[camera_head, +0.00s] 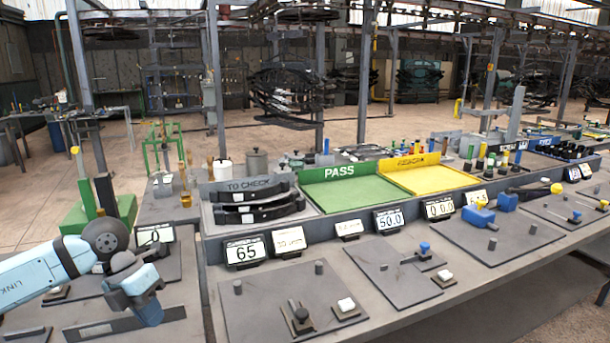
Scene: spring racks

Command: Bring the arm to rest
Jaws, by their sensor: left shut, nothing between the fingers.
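My left arm (35,275), light blue with a dark round joint, comes in from the left edge. Its left gripper (148,312) points down over the grey plates at the left end of the bench. It is shut with nothing between the fingers. I cannot tell how far above the plate the fingertips are. My right gripper is not in view.
The grey bench (385,298) carries flat fixture plates with pegs. Behind them stand a "TO CHECK" tray (212,222) with dark leaf springs (258,208), a green PASS tray (340,196), a yellow tray (435,181) and number displays (246,251). A green post stand (100,212) rises behind my arm.

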